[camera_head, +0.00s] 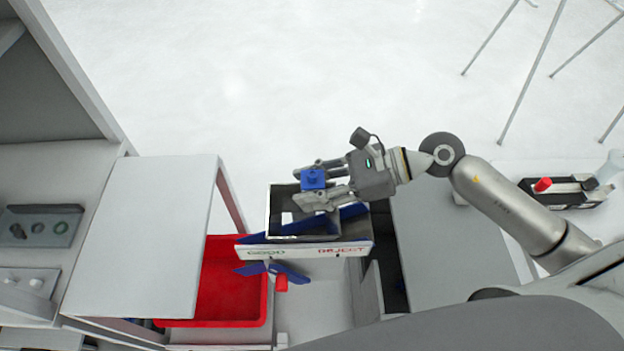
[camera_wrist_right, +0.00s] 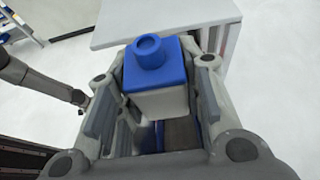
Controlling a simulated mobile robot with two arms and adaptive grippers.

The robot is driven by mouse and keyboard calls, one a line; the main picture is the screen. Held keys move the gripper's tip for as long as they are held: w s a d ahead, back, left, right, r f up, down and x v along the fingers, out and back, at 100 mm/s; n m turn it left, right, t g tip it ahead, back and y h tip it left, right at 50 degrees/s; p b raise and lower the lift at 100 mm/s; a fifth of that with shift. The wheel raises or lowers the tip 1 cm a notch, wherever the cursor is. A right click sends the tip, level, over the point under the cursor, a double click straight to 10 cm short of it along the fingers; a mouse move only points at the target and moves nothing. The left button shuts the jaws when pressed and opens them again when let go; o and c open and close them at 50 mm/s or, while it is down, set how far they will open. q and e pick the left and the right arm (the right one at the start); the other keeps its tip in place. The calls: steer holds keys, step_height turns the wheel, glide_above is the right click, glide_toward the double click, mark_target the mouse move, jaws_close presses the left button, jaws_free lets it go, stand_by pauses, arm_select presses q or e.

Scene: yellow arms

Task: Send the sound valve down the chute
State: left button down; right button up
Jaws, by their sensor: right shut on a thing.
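My right gripper (camera_head: 322,188) reaches in from the right and is shut on the valve (camera_head: 313,179). In the right wrist view the valve (camera_wrist_right: 155,80) has a blue top with a round stub and a pale grey body, and sits between the two fingers (camera_wrist_right: 155,105). It is held above the open mouth of the chute (camera_head: 270,212), which has dark walls and slanted blue plates inside. A white label strip (camera_head: 300,251) on the chute front reads GOOD on the left and REJECT on the right. A blue flap with a red knob (camera_head: 281,284) is below the strip. My left gripper is not in view.
A red bin (camera_head: 232,285) is below the GOOD side. A dark bin (camera_head: 388,255) is below the REJECT side. Grey tabletops flank the chute at left (camera_head: 140,235) and right (camera_head: 445,245). A grey tray (camera_head: 40,212) with dark round parts lies far left.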

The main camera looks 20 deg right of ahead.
steer(key=shift+f, duration=0.35)
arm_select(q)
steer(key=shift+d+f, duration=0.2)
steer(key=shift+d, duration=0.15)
arm_select(e)
steer(key=shift+a, duration=0.1)
steer(key=o, duration=1.1)
steer(key=shift+d, duration=0.2)
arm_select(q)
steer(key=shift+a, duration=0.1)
arm_select(e)
steer(key=v, duration=1.1)
steer(key=shift+s+d+r, duration=0.1)
steer(key=shift+d+r, duration=0.1)
steer(key=shift+d, duration=0.1)
steer(key=shift+a, duration=0.1)
